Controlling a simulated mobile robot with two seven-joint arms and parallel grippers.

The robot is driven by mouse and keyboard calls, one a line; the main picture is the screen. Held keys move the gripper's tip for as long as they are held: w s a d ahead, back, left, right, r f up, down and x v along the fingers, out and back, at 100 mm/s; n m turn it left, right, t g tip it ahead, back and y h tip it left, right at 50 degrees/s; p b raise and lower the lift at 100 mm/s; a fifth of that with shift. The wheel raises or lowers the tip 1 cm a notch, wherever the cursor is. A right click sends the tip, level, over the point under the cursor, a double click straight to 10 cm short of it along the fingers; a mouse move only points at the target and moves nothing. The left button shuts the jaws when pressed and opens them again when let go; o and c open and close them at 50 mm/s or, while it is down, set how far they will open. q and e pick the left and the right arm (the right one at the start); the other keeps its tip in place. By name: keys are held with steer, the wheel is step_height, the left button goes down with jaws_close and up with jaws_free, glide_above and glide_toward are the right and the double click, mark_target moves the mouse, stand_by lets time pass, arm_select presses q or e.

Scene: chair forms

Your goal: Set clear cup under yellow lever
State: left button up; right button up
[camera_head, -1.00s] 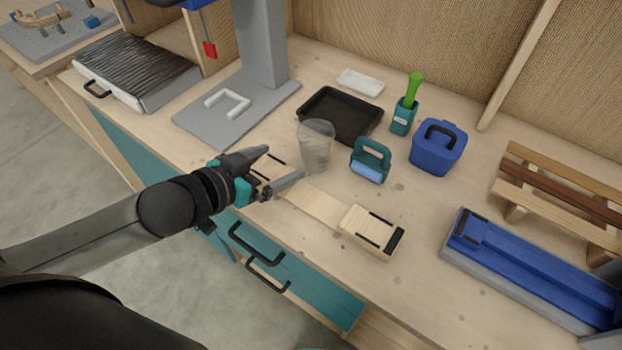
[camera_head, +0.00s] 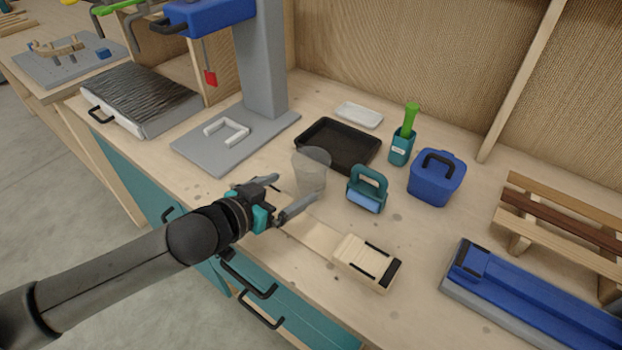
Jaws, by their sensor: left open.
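The clear cup (camera_head: 311,172) stands upright on the workbench, in front of the black tray. My left gripper (camera_head: 291,191) is open at the cup's near side, its fingers pointing at the cup. One finger is left of the cup and the other overlaps its lower right in the picture; I cannot tell whether they touch it. A grey stand (camera_head: 262,70) with a blue head (camera_head: 212,14) rises at the back left. A red piece (camera_head: 210,78) hangs from it on a thin rod. I see no yellow lever. My right gripper is not in view.
The black tray (camera_head: 318,132) is behind the cup, a teal-handled roller (camera_head: 368,188) to its right. A pale block-shaped tool (camera_head: 367,262) lies at the front. A white U-shaped fixture (camera_head: 228,130) sits on the stand's base. A blue bin (camera_head: 436,178) stands farther right.

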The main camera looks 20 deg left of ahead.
mark_target(311, 177)
arm_select(q)
steer(key=x, duration=0.2)
steer(key=shift+w+d+f, duration=0.15)
steer(key=shift+w, duration=0.2)
steer(key=shift+b+x, duration=0.85)
steer(key=shift+x, duration=1.95)
steer(key=shift+d, duration=0.1)
steer(key=shift+c, duration=0.4)
steer(key=c, duration=0.8)
steer(key=shift+c, duration=0.2)
